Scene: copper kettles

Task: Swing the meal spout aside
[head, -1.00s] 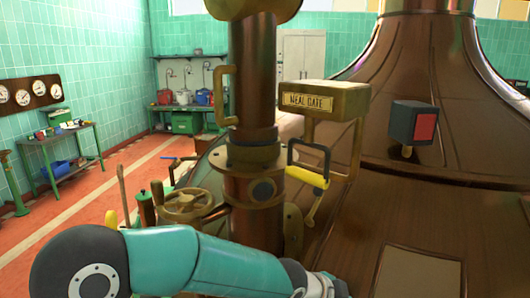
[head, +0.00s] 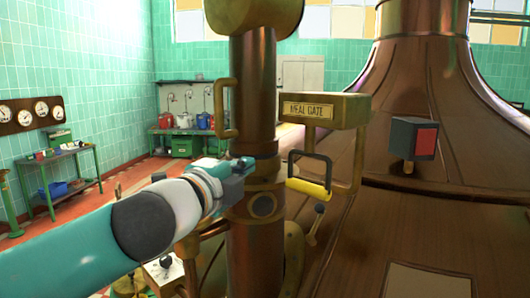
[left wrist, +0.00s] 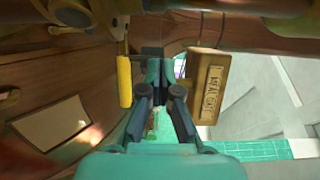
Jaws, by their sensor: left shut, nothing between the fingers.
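The meal spout is a copper and brass vertical pipe (head: 253,95) in the middle of the head view, with a brass D-shaped handle (head: 226,108) on its left side. My left gripper (head: 245,166) is shut and empty. It overlaps the left edge of the pipe below the handle; I cannot tell whether it touches. In the left wrist view its fingers (left wrist: 162,88) lie between a yellow grip and the box marked MEAL GATE. That box (head: 325,110) stands right of the pipe in the head view and also shows in the left wrist view (left wrist: 208,85).
A yellow-gripped black handle (head: 308,187) and a small lever (head: 316,222) sit right of the pipe. A red-faced dark box (head: 413,138) stands on the copper kettle (head: 450,220). A green bench (head: 60,175) is far left.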

